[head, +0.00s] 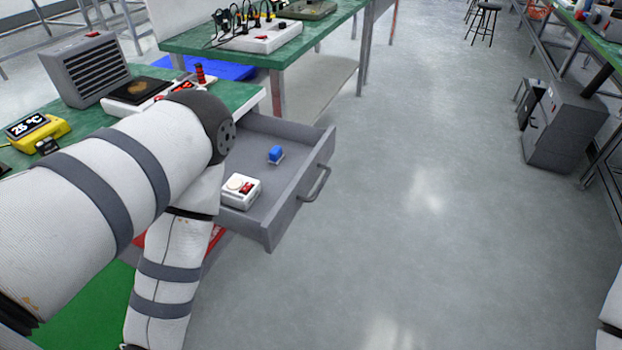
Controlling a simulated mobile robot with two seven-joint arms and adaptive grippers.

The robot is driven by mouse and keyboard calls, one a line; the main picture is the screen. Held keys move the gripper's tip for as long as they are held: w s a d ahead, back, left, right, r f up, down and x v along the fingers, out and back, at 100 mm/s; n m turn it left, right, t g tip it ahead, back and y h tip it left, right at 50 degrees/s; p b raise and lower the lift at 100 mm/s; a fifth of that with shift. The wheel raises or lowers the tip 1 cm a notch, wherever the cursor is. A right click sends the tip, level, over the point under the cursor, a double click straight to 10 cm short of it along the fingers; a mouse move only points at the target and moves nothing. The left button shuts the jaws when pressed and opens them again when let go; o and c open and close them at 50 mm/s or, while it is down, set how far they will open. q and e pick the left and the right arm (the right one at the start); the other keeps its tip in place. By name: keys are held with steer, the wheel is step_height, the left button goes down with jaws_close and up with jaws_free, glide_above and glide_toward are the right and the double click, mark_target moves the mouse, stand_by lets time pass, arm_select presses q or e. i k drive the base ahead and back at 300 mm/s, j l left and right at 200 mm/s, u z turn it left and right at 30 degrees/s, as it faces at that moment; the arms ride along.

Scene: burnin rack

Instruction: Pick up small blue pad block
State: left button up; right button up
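My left arm comes in from the left and bends downward at the elbow in front of the drawer's left part. My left gripper is out of view below the picture. My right gripper is not in view; only a piece of my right arm shows at the right edge. Nothing is touching the blue block.
A white box with a red switch (241,190) is also in the drawer. The drawer's handle (316,184) faces the open floor. Above is a green bench with a grey heater-like unit (88,68) and a yellow temperature display (37,131).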

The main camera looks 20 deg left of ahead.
mark_target(276, 156)
steer(key=u, duration=1.15)
